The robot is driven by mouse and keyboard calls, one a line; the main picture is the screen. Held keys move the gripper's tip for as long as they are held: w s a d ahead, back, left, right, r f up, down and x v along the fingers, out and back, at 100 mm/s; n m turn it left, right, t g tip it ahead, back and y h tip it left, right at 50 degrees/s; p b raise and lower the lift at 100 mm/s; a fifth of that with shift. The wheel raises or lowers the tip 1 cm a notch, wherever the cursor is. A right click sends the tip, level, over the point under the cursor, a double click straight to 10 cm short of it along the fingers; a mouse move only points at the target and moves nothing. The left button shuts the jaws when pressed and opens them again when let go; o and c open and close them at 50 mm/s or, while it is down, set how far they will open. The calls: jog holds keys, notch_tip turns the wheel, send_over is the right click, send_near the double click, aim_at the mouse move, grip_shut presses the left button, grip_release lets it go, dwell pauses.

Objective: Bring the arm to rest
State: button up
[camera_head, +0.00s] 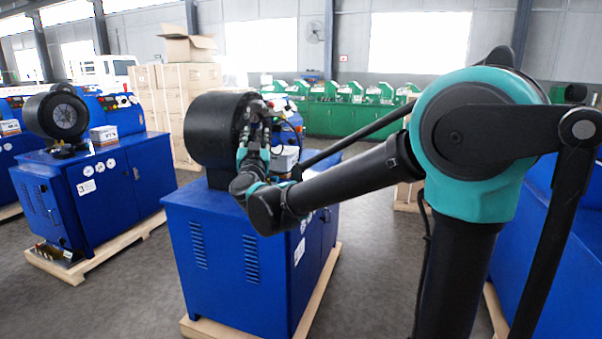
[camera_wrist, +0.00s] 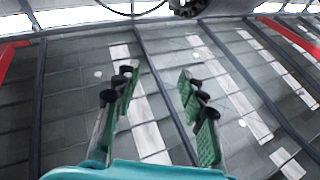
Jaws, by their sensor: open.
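My gripper (camera_head: 257,118) is at the end of my bent arm, in front of the black round head (camera_head: 213,128) of the nearest blue crimper (camera_head: 235,262). It points upward. In the wrist view my gripper (camera_wrist: 158,100) is open, its two green-padded fingers apart with nothing between them. The head view does not show whether my gripper touches the crimper.
Another blue crimper (camera_head: 100,182) stands at the left on a wooden pallet. Stacked cartons (camera_head: 185,95) and a row of green machines (camera_head: 345,112) stand behind. Part of a blue machine (camera_head: 575,240) shows at the right. Grey floor (camera_head: 120,295) lies clear between the machines.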

jog(key=s+d+f+n+g+y, duration=0.1)
jog(key=s+d+f+n+g, duration=0.15)
jog(key=d+f, duration=0.4)
jog(key=s+d+f+n+g+y, duration=0.1)
jog(key=s+d+f+g+y, duration=0.2)
jog(key=f, duration=0.6)
jog(key=s+d+f+n+g, duration=0.25)
jog(key=d+f+g, duration=0.25)
jog(key=f, duration=0.3)
jog(key=s+d+f+m+g+h, duration=0.5)
jog(key=s+d+f+g, duration=0.2)
jog(key=s+d+f, duration=1.1)
jog(key=shift+s+f+h, duration=0.2)
jog(key=shift+s+h, duration=0.1)
jog(key=shift+s, duration=0.95)
jog(key=shift+w+a, duration=0.1)
jog(key=shift+w, duration=0.05)
